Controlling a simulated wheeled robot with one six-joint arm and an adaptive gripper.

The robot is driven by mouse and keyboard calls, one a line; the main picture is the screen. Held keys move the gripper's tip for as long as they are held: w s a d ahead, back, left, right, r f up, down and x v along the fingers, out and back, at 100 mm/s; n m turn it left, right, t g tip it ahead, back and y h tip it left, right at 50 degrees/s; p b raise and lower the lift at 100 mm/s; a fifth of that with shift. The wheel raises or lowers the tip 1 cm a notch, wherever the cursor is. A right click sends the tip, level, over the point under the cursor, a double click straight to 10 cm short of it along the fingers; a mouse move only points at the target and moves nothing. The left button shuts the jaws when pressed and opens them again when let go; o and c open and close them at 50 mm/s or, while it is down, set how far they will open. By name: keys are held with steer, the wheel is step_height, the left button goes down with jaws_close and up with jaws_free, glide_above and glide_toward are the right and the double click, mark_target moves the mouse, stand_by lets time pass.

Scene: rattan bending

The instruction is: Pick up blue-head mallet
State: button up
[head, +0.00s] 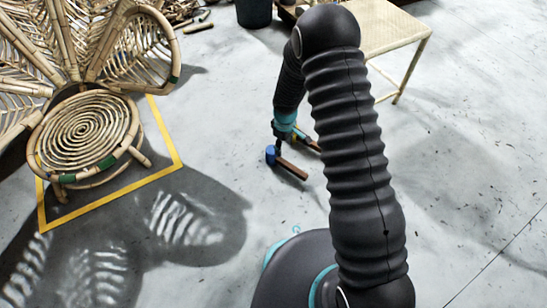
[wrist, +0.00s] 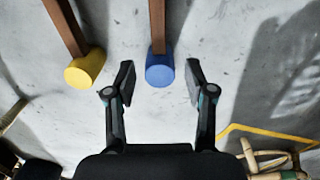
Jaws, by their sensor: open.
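The blue-head mallet lies on the grey floor, its blue head (head: 270,154) at the left end and its brown handle (head: 292,169) pointing to the lower right in the head view. In the wrist view its blue head (wrist: 160,70) shows between the two fingertips, with a gap on each side, and the handle (wrist: 157,25) runs up out of the picture. My gripper (wrist: 160,82) is open and empty, its fingers on either side of the blue head in the picture. How high it is above the mallet I cannot tell. In the head view my gripper (head: 279,138) is small and partly hidden.
A yellow-head mallet (wrist: 85,68) lies left of the blue one in the wrist view, close to the left finger. A rattan chair (head: 85,130) stands at the left by a yellow floor line (head: 165,130). A woven-top table (head: 385,25) stands behind; floor at the right is clear.

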mark_target(283, 161)
step_height(283, 161, down, 12)
steer(key=shift+d+f+b, duration=0.1)
steer(key=shift+f+b, duration=0.1)
steer(key=shift+b, duration=0.7)
jaws_close()
